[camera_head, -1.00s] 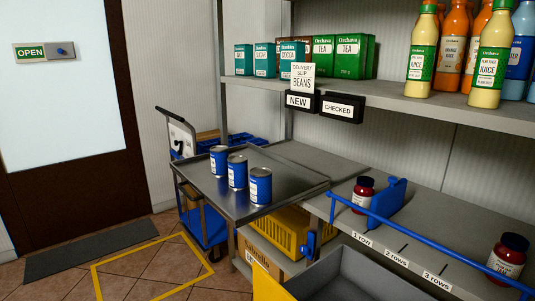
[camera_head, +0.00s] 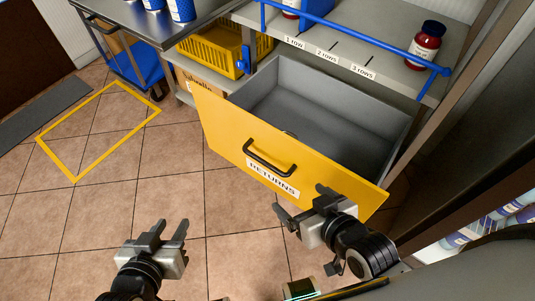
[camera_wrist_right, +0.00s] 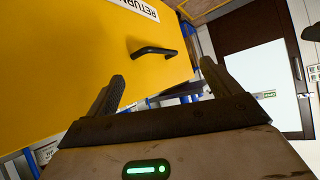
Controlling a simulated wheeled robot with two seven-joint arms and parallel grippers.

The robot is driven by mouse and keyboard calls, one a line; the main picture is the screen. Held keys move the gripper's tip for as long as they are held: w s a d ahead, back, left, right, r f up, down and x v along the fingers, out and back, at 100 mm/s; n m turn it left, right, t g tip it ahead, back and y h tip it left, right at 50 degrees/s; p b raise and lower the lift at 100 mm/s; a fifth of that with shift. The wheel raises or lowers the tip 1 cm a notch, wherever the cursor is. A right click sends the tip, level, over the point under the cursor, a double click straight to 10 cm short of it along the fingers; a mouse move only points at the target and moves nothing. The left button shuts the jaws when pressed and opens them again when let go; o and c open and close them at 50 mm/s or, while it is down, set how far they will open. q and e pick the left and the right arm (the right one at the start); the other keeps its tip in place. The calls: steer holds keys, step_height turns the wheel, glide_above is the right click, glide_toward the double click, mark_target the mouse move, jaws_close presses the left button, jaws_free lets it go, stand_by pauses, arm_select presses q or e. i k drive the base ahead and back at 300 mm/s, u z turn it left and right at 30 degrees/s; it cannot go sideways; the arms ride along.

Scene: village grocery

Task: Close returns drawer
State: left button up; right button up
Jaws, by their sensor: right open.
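The returns drawer (camera_head: 225,135) has a yellow front with a black bar handle (camera_head: 268,160) and a white RETURNS label. It is pulled well out from under the shelf, and its grey inside looks mostly empty. My right gripper (camera_head: 299,200) is open and empty, in front of the drawer's right part, below the label. The right wrist view shows the yellow front (camera_wrist_right: 70,70) and handle (camera_wrist_right: 153,50) ahead of the spread fingers. My left gripper (camera_head: 172,229) is open and empty over the tiled floor, left of the drawer.
Above the drawer is a shelf with a blue rail (camera_head: 355,43) and a dark red jar (camera_head: 427,40). A yellow crate (camera_head: 212,50) sits left of the drawer. A metal table (camera_head: 125,12) with blue cans stands behind. The tiled floor in front is clear.

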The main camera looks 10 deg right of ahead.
mark_target(350, 138)
steer(key=z, duration=1.3)
steer(key=k, duration=0.9)
steer(key=u, duration=0.8)
steer(key=i, duration=0.4)
